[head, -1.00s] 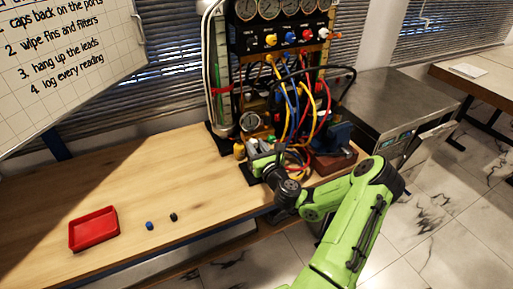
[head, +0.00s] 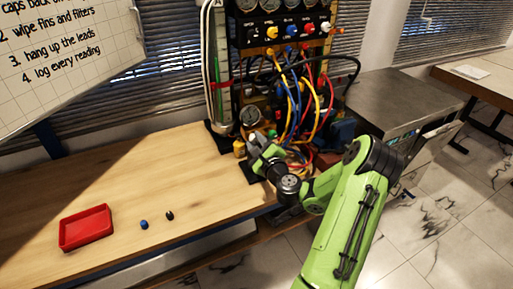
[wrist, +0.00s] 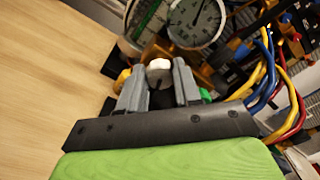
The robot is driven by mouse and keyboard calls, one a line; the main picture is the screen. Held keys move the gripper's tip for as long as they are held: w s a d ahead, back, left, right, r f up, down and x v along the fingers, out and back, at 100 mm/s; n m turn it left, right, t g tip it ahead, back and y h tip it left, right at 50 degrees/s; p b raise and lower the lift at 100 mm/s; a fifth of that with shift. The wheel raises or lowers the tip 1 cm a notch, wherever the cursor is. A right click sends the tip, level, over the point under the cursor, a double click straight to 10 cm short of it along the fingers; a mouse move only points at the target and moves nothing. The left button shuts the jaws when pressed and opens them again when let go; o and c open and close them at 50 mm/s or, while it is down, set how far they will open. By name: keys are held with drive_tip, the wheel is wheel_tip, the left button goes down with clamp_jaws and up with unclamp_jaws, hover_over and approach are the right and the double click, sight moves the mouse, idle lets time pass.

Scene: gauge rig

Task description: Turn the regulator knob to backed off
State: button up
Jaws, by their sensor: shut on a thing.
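The regulator knob (wrist: 159,72) shows in the wrist view as a small rounded cap, pale on top with a dark mark on its near side. It sits between the two grey fingers of my gripper (wrist: 159,82), which are shut on it. In the head view my gripper (head: 256,146) is at the foot of the gauge rig, by the bench's right end, and the knob is hidden there by the fingers. A round white dial gauge (wrist: 196,20) stands just beyond the knob; it also shows in the head view (head: 250,116). Any setting marks around the knob are not readable.
Blue, yellow and red hoses (head: 302,105) hang close to the right of my gripper. A yellow fitting (head: 239,148) is just left of it. A red tray (head: 86,228), a blue cap (head: 144,224) and a black cap (head: 170,215) lie on the otherwise clear wooden bench (head: 110,175).

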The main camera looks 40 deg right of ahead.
drive_tip(key=n+b, duration=0.3)
drive_tip(key=n, duration=0.1)
drive_tip(key=shift+f, duration=0.25)
drive_tip(key=n+b, duration=0.3)
drive_tip(key=shift+n, duration=0.3)
drive_tip(key=n+b, duration=0.4)
drive_tip(key=shift+n+b, duration=0.7)
drive_tip(key=shift+n, duration=0.4)
drive_tip(key=o, duration=1)
drive_tip(key=shift+o, duration=0.2)
